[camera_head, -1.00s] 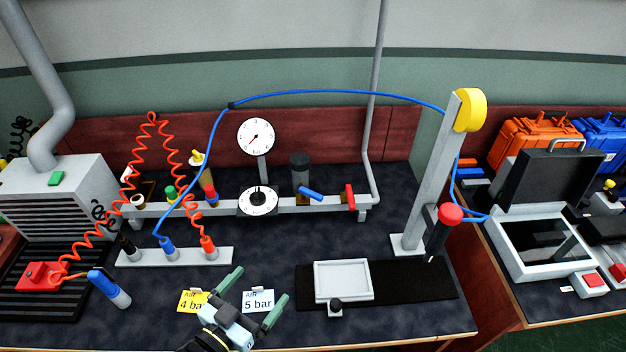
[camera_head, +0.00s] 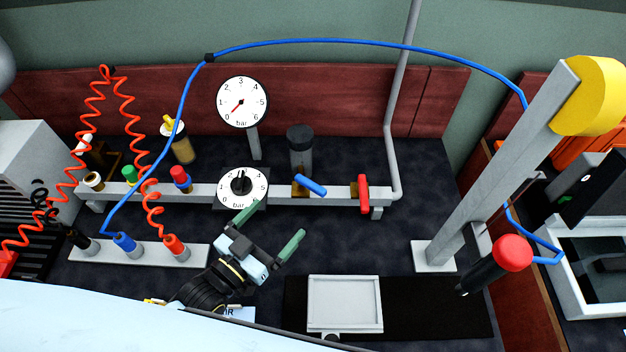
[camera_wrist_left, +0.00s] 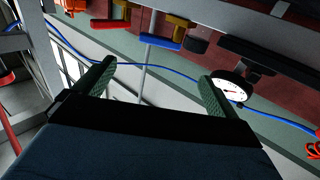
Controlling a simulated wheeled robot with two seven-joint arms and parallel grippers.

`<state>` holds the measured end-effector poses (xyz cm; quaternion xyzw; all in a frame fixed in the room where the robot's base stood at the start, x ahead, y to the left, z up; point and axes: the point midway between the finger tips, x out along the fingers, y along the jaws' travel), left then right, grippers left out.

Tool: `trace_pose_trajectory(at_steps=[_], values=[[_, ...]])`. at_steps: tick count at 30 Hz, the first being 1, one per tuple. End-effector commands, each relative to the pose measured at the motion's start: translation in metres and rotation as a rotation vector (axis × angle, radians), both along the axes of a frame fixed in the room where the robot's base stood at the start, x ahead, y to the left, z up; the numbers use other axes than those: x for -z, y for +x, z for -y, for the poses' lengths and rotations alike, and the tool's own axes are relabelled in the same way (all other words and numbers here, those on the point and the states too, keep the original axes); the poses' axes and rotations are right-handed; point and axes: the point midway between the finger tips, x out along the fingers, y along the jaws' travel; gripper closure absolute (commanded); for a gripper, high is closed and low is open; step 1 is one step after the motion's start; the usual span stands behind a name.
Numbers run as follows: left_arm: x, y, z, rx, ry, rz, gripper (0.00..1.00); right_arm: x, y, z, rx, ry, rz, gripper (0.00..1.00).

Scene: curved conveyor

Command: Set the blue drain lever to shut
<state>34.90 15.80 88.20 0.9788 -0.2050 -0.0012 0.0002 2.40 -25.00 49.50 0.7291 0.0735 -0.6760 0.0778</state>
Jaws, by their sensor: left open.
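The blue drain lever (camera_head: 310,185) sits on a brass-coloured valve on the grey rail, below the dark cylinder (camera_head: 301,150). It slants down to the right in the head view. In the left wrist view a blue bar, probably this lever (camera_wrist_left: 160,41), shows beyond the fingertips. My left gripper (camera_head: 268,229) is open and empty, in front of the rail and apart from the lever. Its two green fingers also show in the left wrist view (camera_wrist_left: 158,78). My right gripper is out of view.
A red lever (camera_head: 363,193) stands right of the blue one. A dial (camera_head: 241,186) is close to the left fingertip, under a round gauge (camera_head: 242,102). A blue hose arches overhead to a post (camera_head: 500,170). A pale tray (camera_head: 345,303) lies in front.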

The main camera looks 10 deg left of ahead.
Motion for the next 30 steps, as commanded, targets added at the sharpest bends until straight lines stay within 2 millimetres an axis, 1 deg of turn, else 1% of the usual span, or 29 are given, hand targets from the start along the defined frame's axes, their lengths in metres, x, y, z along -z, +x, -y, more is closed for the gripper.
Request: trace_pose_trajectory(at_steps=[5,12,18,21,24,30], values=[[-0.001,0.018,0.008,0.000,-0.003,0.004,0.04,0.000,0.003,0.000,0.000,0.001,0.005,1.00],[-0.001,0.065,0.029,0.000,-0.002,0.005,0.04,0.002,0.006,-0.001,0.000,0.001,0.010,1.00],[0.000,0.099,0.044,0.000,-0.001,0.003,0.04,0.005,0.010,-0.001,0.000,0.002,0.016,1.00],[0.000,0.110,0.048,0.000,0.000,0.001,0.04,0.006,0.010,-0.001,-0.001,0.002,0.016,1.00],[0.000,0.117,0.052,0.001,-0.001,0.001,0.04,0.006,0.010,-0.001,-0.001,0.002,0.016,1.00],[0.000,0.121,0.054,0.001,0.000,0.000,0.04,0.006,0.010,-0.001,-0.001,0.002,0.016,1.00]])
